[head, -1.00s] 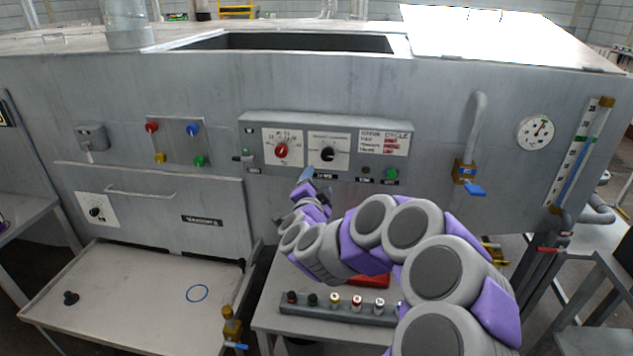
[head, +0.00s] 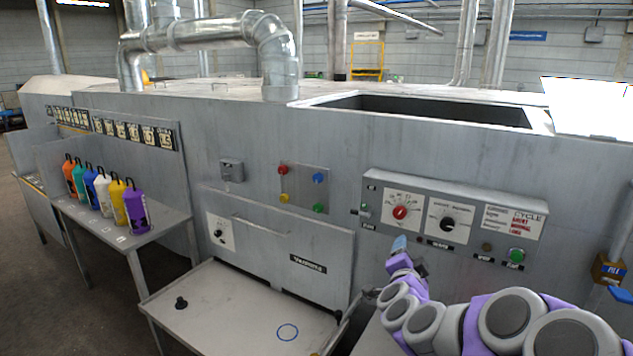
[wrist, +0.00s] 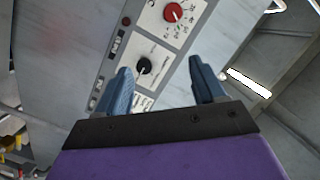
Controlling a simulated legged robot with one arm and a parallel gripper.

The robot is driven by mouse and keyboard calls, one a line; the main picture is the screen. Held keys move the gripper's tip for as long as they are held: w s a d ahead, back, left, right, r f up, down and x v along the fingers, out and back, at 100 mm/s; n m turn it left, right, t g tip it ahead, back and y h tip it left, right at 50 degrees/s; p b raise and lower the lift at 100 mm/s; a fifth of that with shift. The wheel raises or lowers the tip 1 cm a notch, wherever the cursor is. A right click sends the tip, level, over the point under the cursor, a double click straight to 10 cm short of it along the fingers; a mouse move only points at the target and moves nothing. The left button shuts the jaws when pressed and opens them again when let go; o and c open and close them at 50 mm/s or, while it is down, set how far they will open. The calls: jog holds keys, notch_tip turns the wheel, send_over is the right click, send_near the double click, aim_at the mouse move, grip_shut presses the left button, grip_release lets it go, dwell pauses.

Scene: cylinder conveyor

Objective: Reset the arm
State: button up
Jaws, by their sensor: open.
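My gripper (head: 400,252) is at the end of my grey and purple arm, in front of the grey machine's control panel (head: 452,216) in the head view. In the wrist view its two blue fingers (wrist: 160,92) stand apart with nothing between them. The panel's red knob (wrist: 173,12) and black knob (wrist: 144,66) show beyond the fingers in the wrist view. The gripper appears apart from the panel, though the exact gap cannot be told.
Several coloured bottles (head: 104,200) stand on a side table (head: 150,238) at left. A pull-out tray (head: 235,312) with a small black knob and a blue ring juts out below a drawer front (head: 275,250). A blue-handled valve (head: 608,270) is at right.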

jog(key=s+a+n+g+y, duration=0.1)
jog(key=s+a+n+y, duration=0.25)
jog(key=a, duration=0.35)
jog(key=s+a+n+g+y, duration=0.1)
jog(key=s+a+n+y, duration=0.3)
jog(key=a, duration=0.4)
jog(key=s+a+f+n+g+y, duration=0.3)
jog(key=s+a+n+g, duration=0.15)
jog(key=s, duration=0.45)
jog(key=s+d+f+g+h, duration=0.1)
jog(key=s+d+g, duration=0.1)
jog(key=s, duration=0.8)
jog(key=s+d+f+n+g+h, duration=0.1)
jog(key=s+g, duration=0.4)
jog(key=s, duration=0.6)
jog(key=s+d+f+n+g+h, duration=0.1)
jog(key=s+d+f+g+h, duration=0.1)
jog(key=s, duration=0.9)
jog(key=d+f+g, duration=0.1)
jog(key=d+g, duration=0.1)
jog(key=d, duration=0.1)
jog(key=shift+f, duration=0.25)
jog(key=shift+w, duration=0.1)
